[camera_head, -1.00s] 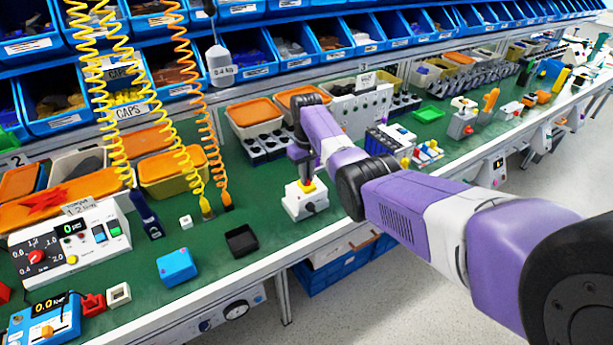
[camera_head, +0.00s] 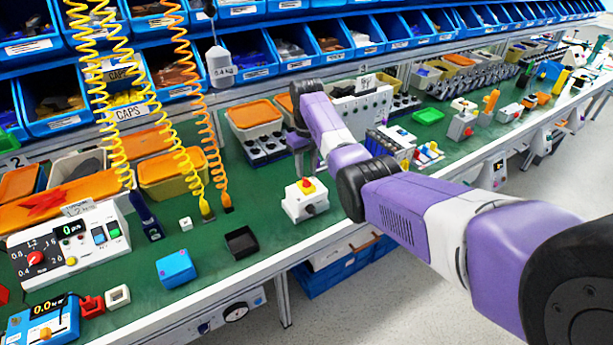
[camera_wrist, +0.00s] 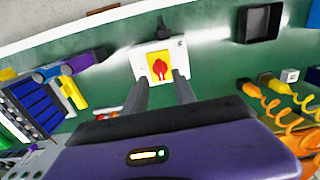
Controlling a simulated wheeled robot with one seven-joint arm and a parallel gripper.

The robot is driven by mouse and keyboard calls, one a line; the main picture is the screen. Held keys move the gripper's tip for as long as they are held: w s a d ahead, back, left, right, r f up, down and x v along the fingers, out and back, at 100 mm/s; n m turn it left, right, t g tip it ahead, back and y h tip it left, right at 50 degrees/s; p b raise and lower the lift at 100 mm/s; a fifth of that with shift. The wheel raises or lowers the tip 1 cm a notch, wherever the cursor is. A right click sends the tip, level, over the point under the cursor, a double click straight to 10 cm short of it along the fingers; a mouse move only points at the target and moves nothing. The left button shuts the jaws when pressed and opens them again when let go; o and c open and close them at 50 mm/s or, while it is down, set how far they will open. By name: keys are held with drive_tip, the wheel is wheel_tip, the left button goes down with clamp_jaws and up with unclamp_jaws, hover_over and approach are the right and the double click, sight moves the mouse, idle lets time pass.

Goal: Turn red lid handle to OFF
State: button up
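The rotary switch (camera_head: 305,200) is a white box with a yellow plate and a red handle (camera_head: 307,185) on top. It stands on the green bench near the front edge. In the wrist view the red handle (camera_wrist: 160,67) sits on the yellow plate (camera_wrist: 152,61), its long side running roughly up and down the picture. My gripper (camera_wrist: 162,83) has its two dark fingers apart, with the switch beyond the tips and nothing between them. The ON and OFF marks are too small to read.
A black open tray (camera_head: 241,241) and a blue box (camera_head: 177,268) stand left of the switch. Coiled yellow and orange cables (camera_head: 207,150) hang to the left. Orange-lidded bins (camera_head: 254,112) are behind. The bench around the switch is mostly clear.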

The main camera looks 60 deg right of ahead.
sight(306, 180)
drive_tip(key=shift+r, duration=1.7)
